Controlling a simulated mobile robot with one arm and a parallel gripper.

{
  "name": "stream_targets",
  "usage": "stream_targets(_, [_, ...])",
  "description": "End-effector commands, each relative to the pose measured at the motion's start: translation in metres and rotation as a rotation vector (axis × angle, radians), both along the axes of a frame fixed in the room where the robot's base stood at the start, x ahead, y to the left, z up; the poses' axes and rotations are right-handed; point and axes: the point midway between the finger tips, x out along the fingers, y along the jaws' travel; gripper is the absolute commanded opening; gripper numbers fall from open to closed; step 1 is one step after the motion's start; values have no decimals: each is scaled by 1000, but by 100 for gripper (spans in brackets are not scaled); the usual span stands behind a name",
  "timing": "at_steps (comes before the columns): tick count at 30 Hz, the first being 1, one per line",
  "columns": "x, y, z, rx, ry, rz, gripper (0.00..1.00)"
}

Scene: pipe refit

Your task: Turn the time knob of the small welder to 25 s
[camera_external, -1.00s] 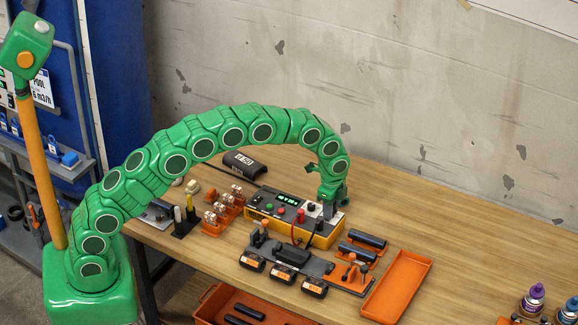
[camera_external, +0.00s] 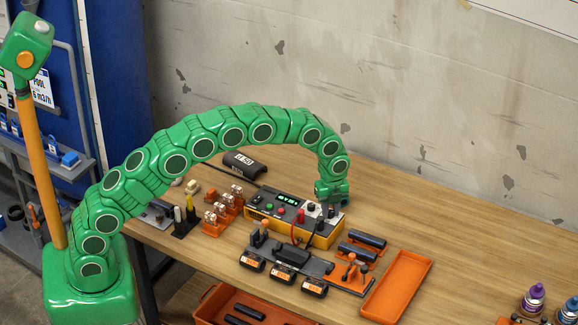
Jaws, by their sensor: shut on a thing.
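The small welder (camera_external: 320,238) is a yellow and dark box in the middle of the workbench. Its top panel has a green-lit display (camera_external: 288,199), red and green buttons and dark knobs at the right end. My gripper (camera_external: 331,210) points down onto the right end of this panel and is shut on a knob there, which it largely hides. A second dark knob (camera_external: 311,208) shows just left of my gripper. The knob's pointer and scale, and the display's digits, are too small to read.
Orange clamps (camera_external: 223,212) stand left of the welder. A dark fixture (camera_external: 285,257) with orange-labelled parts lies in front. Dark pipe pieces (camera_external: 367,238) and an empty orange tray (camera_external: 397,285) lie to the right. The bench's right rear is clear.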

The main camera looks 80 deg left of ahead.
Motion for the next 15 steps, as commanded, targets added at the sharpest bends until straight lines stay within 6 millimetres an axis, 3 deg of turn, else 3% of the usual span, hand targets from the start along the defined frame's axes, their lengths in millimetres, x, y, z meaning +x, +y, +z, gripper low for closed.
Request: stream_targets(15, [1,1,1,1,-4,-35,0])
